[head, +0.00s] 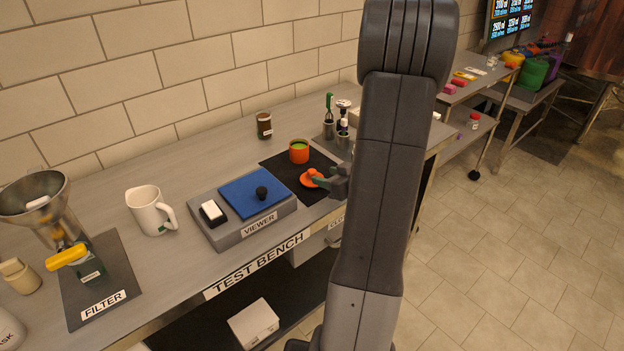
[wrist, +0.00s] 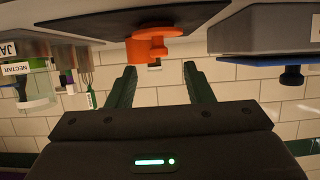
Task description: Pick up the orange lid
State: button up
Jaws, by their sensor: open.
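The orange lid (head: 309,181) lies on the black mat (head: 281,166) on the test bench, in front of an orange cup (head: 299,155) with green contents. My gripper (head: 326,178) is just to the right of the lid in the head view and partly overlaps it. In the wrist view, which looks upside down, the lid (wrist: 150,43) shows ahead of the two dark green fingers (wrist: 160,78). The fingers are spread apart, with nothing held between them. Whether they touch the lid I cannot tell.
A grey viewer (head: 262,228) with a blue plate and black knob stands left of the mat. A white mug (head: 150,211) and a funnel stand (head: 88,265) are further left. A brown jar (head: 264,125) stands behind; small tools in holders (head: 329,128) stand at the back right.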

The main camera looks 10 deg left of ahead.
aim_at(315, 173)
jog(key=shift+x, duration=3.85)
jog(key=shift+d, duration=0.1)
grip_shut()
